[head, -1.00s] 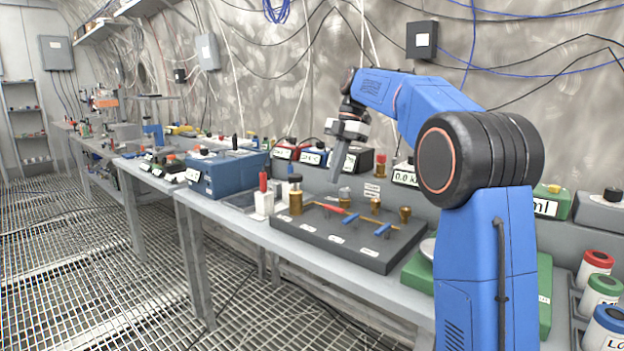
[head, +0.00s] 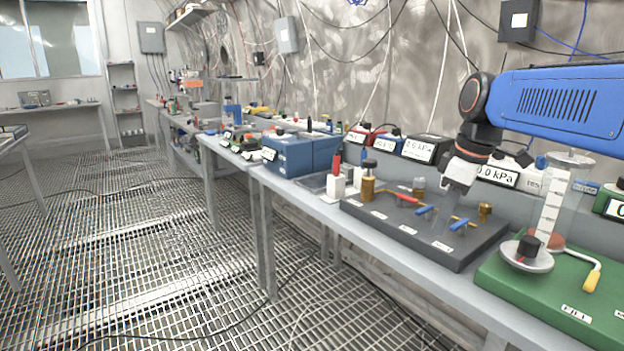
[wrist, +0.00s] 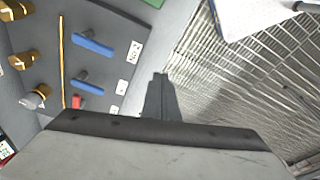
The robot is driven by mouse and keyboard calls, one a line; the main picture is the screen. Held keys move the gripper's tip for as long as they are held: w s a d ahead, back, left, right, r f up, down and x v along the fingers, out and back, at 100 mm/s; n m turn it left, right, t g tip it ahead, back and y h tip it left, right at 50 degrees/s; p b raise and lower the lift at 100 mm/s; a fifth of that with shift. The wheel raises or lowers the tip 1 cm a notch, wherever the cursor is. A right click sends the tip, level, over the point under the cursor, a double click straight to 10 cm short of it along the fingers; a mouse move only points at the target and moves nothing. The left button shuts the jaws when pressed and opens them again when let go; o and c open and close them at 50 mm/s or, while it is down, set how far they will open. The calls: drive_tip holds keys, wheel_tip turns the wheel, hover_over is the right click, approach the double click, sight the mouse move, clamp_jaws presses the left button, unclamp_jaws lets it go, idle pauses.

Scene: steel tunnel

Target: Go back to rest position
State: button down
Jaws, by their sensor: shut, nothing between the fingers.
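My gripper (head: 443,222) hangs from my blue forearm, which enters from the right in the head view. Its grey fingers point down over the right part of the dark manifold board (head: 385,238) and are shut with nothing between them. I cannot tell the exact gap to the board. In the wrist view the closed fingers (wrist: 160,95) show beside the board (wrist: 105,20), over the pale bench edge and the floor grating. The board carries brass fittings (head: 368,188), blue levers (head: 424,210), a red lever (head: 408,198) and a yellow rod.
A clear cylinder (head: 552,208) stands on a green base (head: 560,290) right of the board. A blue box (head: 290,155) stands on the bench to the left. Gauge boxes (head: 425,148) line the back. The grating floor (head: 150,250) in front is open.

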drive_tip(key=s+d+f+m+t+h, duration=0.1)
drive_tip(key=s+d+f+m+t, duration=0.1)
drive_tip(key=s+f+m, duration=0.8)
drive_tip(key=s+f+t, duration=0.1)
drive_tip(key=s+f, duration=0.6)
drive_tip(key=s, duration=0.2)
drive_tip(key=shift+s+f+m+h, duration=0.15)
drive_tip(key=shift+f+m+h, duration=0.15)
drive_tip(key=shift+f, duration=0.1)
